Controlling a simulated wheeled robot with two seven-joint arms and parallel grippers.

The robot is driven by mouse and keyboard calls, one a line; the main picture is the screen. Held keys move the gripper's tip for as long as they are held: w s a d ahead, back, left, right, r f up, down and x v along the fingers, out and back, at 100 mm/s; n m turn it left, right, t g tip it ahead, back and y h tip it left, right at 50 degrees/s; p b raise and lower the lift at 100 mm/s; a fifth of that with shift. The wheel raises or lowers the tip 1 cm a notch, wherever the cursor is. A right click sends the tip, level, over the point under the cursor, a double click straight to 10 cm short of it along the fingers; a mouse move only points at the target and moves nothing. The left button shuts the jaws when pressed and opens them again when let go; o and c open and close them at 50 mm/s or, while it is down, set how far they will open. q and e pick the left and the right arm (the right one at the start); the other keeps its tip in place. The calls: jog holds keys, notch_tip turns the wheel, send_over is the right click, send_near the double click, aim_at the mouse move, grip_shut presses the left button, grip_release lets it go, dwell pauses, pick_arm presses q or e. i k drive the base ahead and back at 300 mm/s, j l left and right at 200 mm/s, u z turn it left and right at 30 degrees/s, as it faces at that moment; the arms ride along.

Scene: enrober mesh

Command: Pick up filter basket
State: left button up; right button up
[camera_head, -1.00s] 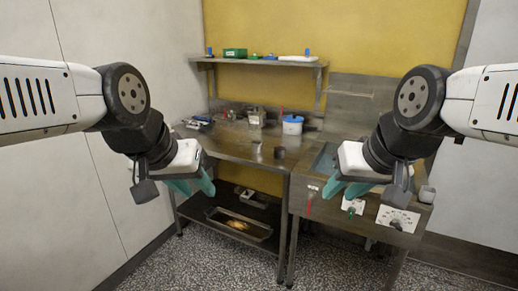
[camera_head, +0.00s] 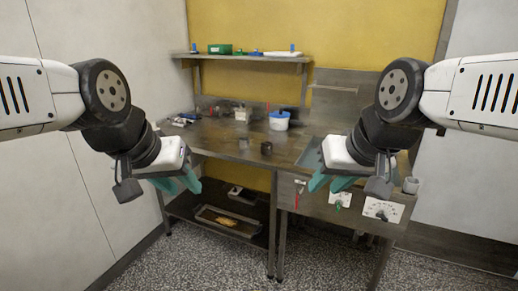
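I cannot tell for sure which thing is the filter basket. A small dark cup (camera_head: 266,148) stands on the metal worktable, and a smaller dark piece (camera_head: 243,143) stands left of it. My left gripper (camera_head: 178,184) has teal fingers, apart and empty, in front of the table's left part. My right gripper (camera_head: 331,182) also has teal fingers, apart and empty, in front of the right counter. Neither gripper touches anything.
A white tub with a blue rim (camera_head: 279,122) and a pale container (camera_head: 241,114) stand at the table's back. Tools (camera_head: 185,118) lie at its left. A wall shelf (camera_head: 240,59) holds a green box (camera_head: 220,48). A tray (camera_head: 228,220) sits below.

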aim_at(267, 148)
jog(key=i+l+u, duration=0.15)
jog(key=i+l, duration=0.35)
jog(key=i, duration=0.2)
jog(key=i+l+u, duration=0.2)
jog(key=i+l, duration=0.4)
jog(key=i, duration=0.1)
